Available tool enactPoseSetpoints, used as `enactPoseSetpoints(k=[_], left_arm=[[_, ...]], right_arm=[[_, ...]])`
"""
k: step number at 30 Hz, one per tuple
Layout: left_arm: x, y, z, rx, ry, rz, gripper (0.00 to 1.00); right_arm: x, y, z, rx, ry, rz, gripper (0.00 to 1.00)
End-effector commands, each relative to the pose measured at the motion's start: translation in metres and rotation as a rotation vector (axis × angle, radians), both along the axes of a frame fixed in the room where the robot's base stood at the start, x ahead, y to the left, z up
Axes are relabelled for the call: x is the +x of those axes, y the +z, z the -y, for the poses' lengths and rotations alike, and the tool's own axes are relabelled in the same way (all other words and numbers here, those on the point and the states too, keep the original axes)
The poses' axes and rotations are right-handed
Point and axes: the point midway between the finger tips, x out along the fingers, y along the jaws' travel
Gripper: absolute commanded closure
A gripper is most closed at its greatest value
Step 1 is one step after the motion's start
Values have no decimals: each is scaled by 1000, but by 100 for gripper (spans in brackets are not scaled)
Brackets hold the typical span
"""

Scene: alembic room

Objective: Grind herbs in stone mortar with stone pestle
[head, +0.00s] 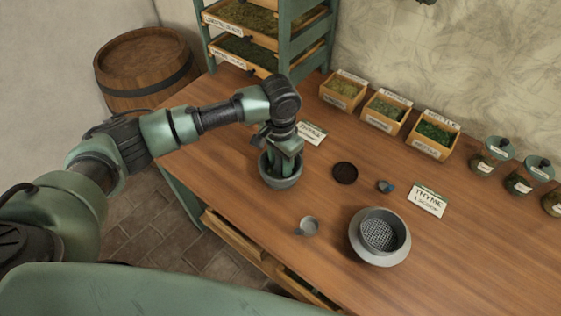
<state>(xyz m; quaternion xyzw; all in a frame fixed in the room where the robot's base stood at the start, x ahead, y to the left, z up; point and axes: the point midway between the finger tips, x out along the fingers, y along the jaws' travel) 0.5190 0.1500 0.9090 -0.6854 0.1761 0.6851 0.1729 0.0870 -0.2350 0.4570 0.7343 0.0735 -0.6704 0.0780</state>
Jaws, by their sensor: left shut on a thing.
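The stone mortar (281,182) is a grey bowl on the wooden table, left of the middle of the head view. My left gripper (283,163) points down into the mortar from above. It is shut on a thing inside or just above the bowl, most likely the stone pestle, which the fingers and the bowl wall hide. Any herbs inside the mortar are also hidden. My right gripper is not in view.
A grey bowl with a sieve (379,236) and a small metal cup (309,225) stand at the front. A dark disc (345,173), a small blue item (386,186) and a thyme card (427,201) lie mid-table. Herb boxes (431,141) and jars (489,155) line the wall.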

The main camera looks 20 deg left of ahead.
Motion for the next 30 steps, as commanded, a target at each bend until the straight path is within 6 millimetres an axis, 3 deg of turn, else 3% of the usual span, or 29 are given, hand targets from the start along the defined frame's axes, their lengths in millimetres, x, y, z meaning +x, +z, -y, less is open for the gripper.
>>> enactPoseSetpoints(k=[30], left_arm=[[-2,-7,0,0,0,-1,100]], right_arm=[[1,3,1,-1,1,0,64]])
